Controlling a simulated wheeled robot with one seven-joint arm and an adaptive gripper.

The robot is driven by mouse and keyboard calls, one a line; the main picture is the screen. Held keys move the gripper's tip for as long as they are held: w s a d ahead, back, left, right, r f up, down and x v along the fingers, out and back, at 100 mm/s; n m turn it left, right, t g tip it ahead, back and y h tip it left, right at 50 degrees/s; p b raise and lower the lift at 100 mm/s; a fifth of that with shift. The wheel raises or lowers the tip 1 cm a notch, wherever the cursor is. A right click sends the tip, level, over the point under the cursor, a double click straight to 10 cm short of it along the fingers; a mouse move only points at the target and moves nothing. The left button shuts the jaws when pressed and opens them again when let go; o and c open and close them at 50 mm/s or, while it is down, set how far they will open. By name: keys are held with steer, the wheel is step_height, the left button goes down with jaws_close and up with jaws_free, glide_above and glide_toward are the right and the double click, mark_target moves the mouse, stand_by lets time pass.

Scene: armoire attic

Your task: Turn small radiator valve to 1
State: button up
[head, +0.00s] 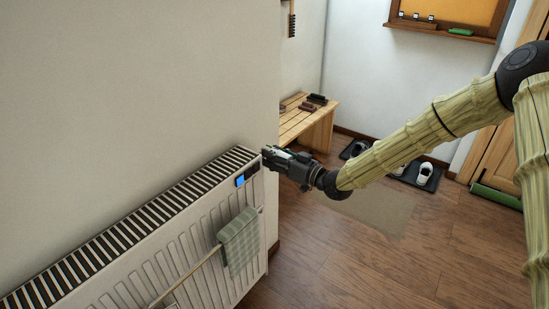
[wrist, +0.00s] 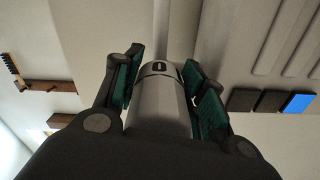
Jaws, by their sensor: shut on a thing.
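The small radiator valve (wrist: 157,112) is a light grey cylinder in the wrist view, with a ring near its far end. A dark mark on the ring (wrist: 157,68) looks like a 0. My gripper (wrist: 163,62) has its green-padded fingers on both sides of the valve and is shut on it. In the head view my gripper (head: 270,154) is at the near right top corner of the white radiator (head: 189,248). There the valve itself is hidden or too small to make out.
A checked towel (head: 238,243) hangs on a rail at the radiator's front. A small blue panel (head: 240,181) sits near its top corner, also in the wrist view (wrist: 298,103). A wooden bench (head: 316,133) stands behind my gripper.

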steer(key=n, duration=0.4)
steer(key=shift+f+n+b, duration=0.1)
steer(key=shift+n+b, duration=0.2)
steer(key=shift+n, duration=0.1)
steer(key=n+b, duration=0.1)
steer(key=n, duration=0.3)
steer(key=shift+w+n, duration=0.1)
steer(key=shift+n, duration=0.2)
stand_by(0.3)
steer(key=o, duration=0.7)
steer(key=shift+o, duration=0.2)
steer(key=shift+d, duration=0.15)
steer(key=v, duration=1.2)
